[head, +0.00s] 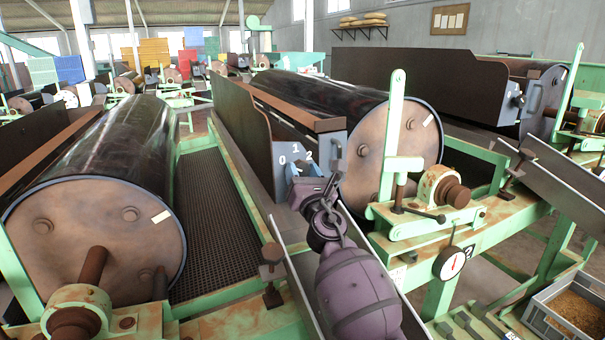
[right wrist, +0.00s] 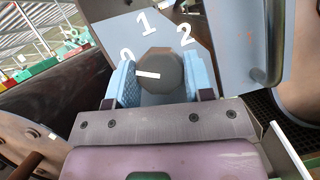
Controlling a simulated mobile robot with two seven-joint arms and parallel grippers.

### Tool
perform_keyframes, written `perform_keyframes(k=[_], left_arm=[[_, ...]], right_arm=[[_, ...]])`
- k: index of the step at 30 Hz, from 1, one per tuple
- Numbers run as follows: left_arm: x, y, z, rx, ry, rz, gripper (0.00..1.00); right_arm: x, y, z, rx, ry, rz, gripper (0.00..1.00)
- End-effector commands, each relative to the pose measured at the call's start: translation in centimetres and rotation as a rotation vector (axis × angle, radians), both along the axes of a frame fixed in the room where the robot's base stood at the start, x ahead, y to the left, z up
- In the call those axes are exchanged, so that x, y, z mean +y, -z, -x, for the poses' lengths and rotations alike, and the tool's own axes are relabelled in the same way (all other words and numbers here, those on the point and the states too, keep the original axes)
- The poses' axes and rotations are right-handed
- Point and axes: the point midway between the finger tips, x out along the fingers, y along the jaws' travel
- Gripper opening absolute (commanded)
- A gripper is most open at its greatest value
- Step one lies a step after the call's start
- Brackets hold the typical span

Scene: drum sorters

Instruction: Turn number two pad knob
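The pad knob (right wrist: 160,72) is a dark grey, many-sided knob with a white mark that points left. It sits on a grey plate (right wrist: 105,48) with white numerals 0, 1 and 2; the mark lies nearest the 0 side. The plate also shows in the head view (head: 296,150), at the end of the middle drum's dark board. My right gripper (right wrist: 158,80) has its two light blue fingers on either side of the knob. Whether both pads touch it I cannot tell. In the head view the right gripper (head: 312,196) hides the knob. My left gripper is out of view.
A metal handle (right wrist: 275,45) stands right of the plate. The middle drum (head: 365,150) and a green lever post (head: 392,125) are right of my arm. Another drum (head: 100,230) lies left, beyond a mesh floor (head: 215,215). A grey crate (head: 545,315) is at lower right.

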Motion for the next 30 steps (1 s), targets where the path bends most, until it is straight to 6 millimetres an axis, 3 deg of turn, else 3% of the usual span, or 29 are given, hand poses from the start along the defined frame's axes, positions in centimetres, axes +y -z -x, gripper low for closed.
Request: perform_keyframes(k=[14, 30], left_arm=[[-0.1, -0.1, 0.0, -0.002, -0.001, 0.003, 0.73], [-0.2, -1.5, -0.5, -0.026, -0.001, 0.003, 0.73]], right_arm=[[0.1, -0.1, 0.0, 0.036, 0.000, -0.088, 0.24], [0.2, -0.4, 0.1, 0.215, -0.001, -0.522, 0.24]])
